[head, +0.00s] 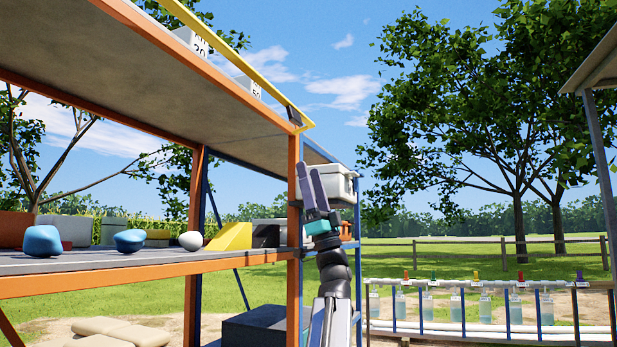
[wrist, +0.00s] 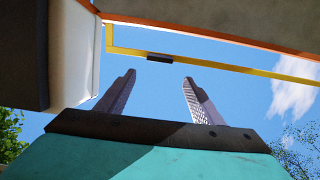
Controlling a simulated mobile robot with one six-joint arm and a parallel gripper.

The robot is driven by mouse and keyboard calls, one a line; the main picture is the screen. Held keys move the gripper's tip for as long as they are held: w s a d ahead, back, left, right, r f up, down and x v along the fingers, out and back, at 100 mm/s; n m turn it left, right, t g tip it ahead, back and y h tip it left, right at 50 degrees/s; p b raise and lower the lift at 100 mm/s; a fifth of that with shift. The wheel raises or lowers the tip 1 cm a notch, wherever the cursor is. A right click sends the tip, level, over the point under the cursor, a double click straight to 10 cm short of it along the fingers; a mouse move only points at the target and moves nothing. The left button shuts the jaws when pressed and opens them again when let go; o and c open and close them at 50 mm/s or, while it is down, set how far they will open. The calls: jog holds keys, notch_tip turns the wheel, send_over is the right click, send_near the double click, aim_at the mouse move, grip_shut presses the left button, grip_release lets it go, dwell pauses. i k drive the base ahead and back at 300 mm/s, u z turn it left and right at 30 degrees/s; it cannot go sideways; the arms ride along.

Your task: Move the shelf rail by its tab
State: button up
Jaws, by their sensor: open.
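The shelf rail (head: 235,62) is a long yellow bar along the front edge of the orange rack's upper shelf. Its dark tab (head: 294,116) sits near the rail's right end. My gripper (head: 309,170) points upward below the tab, by the rack's right orange post, with its jaws open and empty. In the wrist view, the rail (wrist: 225,66) crosses above the fingertips and the tab (wrist: 160,57) lies roughly between and beyond the two fingers (wrist: 159,77). The fingers look apart from the tab; the exact distance is hard to tell.
A white box (head: 343,184) stands close behind my gripper; a pale box also fills the wrist view's left side (wrist: 72,50). Blue stones (head: 42,241), a white stone (head: 191,241) and a yellow wedge (head: 232,236) lie on the lower shelf. Open air lies to the right.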

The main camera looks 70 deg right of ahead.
aim_at(175, 6)
jog(key=k, duration=1.5)
